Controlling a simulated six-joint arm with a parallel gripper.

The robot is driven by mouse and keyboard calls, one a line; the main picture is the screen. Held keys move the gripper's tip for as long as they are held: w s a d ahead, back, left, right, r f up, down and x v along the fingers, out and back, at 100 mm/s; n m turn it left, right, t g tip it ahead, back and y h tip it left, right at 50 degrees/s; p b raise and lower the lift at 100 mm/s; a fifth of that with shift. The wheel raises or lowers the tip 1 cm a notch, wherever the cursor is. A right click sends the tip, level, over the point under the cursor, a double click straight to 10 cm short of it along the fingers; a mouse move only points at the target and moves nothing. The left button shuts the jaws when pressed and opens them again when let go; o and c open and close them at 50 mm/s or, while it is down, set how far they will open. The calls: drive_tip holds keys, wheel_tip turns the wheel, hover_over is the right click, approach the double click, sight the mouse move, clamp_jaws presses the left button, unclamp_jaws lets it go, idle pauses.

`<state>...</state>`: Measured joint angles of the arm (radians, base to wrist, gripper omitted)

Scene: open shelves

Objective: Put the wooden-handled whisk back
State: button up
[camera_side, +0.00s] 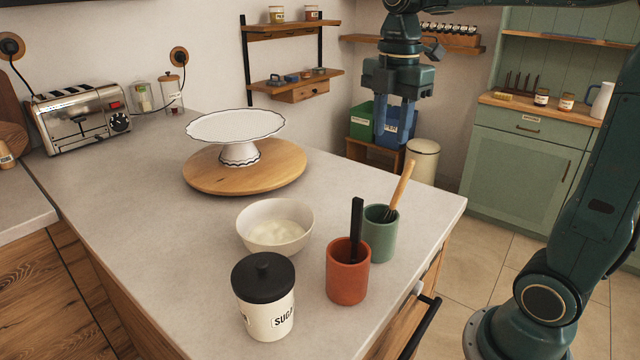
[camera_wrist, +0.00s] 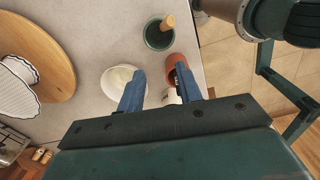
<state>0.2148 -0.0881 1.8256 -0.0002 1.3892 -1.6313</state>
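The wooden-handled whisk (camera_side: 403,183) leans in the green cup (camera_side: 380,236), its handle tilted up to the right. Its lower end is hidden inside the cup. In the wrist view the handle end (camera_wrist: 168,22) shows over the rim of the green cup (camera_wrist: 155,42). My gripper (camera_side: 390,138) is raised above the counter, pointing down, apart from the whisk. In the wrist view my gripper (camera_wrist: 160,68) has its two blue fingers spread with nothing held between them.
Beside the green cup stands a terracotta cup (camera_side: 347,284) with a black-handled utensil (camera_side: 356,225). A white bowl (camera_side: 262,240), a black-lidded sugar jar (camera_side: 282,315) and a cake stand (camera_side: 240,126) on a wooden board (camera_side: 205,183) share the counter. The counter's middle left is clear.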

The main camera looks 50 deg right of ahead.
drive_tip(key=s+a+f+m+t, duration=0.2)
drive_tip(key=s+a+f+m, duration=0.1)
drive_tip(key=s+m, duration=0.3)
drive_tip(key=s+a+f+m+t, duration=0.3)
drive_tip(key=s+m, duration=0.3)
drive_tip(key=m, duration=0.4)
drive_tip(key=shift+s+a, duration=0.35)
idle(0.8)
